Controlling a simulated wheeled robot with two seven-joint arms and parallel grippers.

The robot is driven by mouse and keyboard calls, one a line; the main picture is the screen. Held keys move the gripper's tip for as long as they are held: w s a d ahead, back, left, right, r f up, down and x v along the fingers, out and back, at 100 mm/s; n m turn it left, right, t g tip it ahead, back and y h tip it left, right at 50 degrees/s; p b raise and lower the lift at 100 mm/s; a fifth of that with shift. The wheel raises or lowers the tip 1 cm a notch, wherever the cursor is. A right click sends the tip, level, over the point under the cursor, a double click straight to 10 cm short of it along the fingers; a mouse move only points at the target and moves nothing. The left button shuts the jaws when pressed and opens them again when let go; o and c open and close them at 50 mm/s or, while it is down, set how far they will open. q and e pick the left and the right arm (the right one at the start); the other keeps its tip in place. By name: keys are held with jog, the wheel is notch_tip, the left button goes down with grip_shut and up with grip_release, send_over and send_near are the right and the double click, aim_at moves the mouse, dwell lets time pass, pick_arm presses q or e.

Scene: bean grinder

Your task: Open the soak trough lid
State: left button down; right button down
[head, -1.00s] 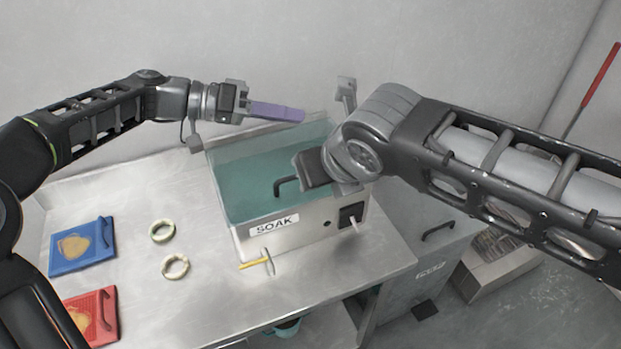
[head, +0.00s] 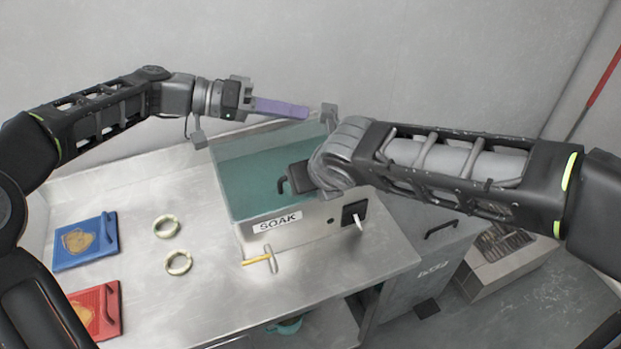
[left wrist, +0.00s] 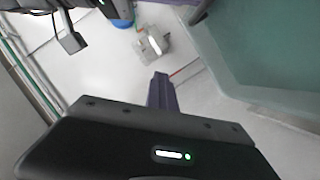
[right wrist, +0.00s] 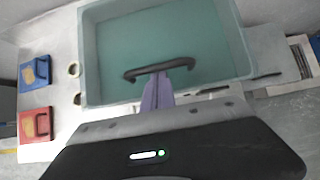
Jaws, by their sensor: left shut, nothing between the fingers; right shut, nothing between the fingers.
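The soak trough (head: 330,212) is a metal box with a SOAK label on the bench. Its teal lid (head: 240,165) lies over the top and looks closed, with a black bar handle (head: 281,187) near the front. In the right wrist view my right gripper (right wrist: 161,80) is shut, its purple fingertips right at the handle (right wrist: 140,75); I cannot tell whether they touch. In the head view my right wrist hides those fingers and part of the lid. My left gripper (head: 303,112) is shut and empty, above the back of the trough.
A blue board (head: 85,242) and a red board (head: 97,310) lie at the left. Two pale rings (head: 179,263) lie between them and the trough. A yellow-handled tool (head: 257,260) is at the trough's front. A grey cabinet (head: 425,260) stands to the right.

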jog(key=shift+w+r, duration=0.15)
jog(key=shift+r, duration=0.55)
pick_arm(q)
jog(key=c, duration=1.5)
grip_release()
jog(key=v, duration=1.2)
